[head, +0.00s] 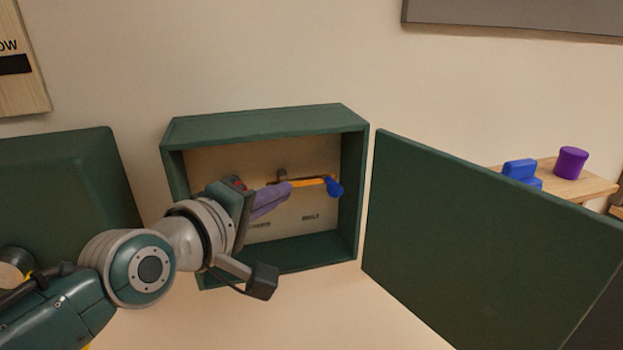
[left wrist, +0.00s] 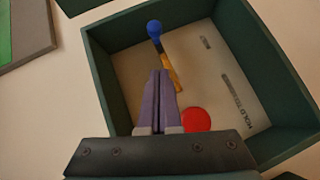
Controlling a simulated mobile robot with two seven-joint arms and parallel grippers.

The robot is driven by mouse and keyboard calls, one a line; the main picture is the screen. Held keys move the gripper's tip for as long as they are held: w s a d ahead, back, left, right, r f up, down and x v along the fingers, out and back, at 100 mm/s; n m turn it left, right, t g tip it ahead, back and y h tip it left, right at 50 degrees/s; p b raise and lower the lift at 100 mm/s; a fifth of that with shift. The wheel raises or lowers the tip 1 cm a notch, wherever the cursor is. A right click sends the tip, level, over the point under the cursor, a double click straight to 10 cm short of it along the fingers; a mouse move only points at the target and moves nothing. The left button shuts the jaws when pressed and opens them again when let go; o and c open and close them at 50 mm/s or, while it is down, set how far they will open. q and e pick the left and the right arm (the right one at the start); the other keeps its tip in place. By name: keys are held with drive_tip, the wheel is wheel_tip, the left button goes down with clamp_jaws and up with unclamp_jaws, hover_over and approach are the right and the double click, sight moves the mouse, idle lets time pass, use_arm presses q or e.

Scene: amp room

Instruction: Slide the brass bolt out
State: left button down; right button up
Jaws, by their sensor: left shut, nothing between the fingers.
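The brass bolt (head: 311,181) is an orange-yellow bar with a blue knob (head: 334,187) at its right end. It lies across the back panel inside an open green box (head: 262,123). In the left wrist view the bolt (left wrist: 169,72) and its knob (left wrist: 154,29) lie just beyond my fingertips. My left gripper (head: 289,187) reaches into the box with its purple fingers shut and empty, the tips by the bolt's left part. The shut fingers (left wrist: 159,72) hide some of the panel; whether they touch the bolt I cannot tell. My right gripper is not in view.
A red round button (left wrist: 196,120) sits on the panel beside the fingers. The box's green door (head: 480,240) stands open at the right. Behind it a wooden shelf (head: 588,184) holds a blue object (head: 521,171) and a purple cylinder (head: 571,162). The box walls surround the gripper.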

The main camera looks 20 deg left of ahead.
use_arm(q)
drive_tip(key=v, duration=0.7)
drive_tip(key=shift+s+d, duration=0.15)
drive_tip(key=shift+d, duration=0.1)
drive_tip(key=shift+r, duration=0.15)
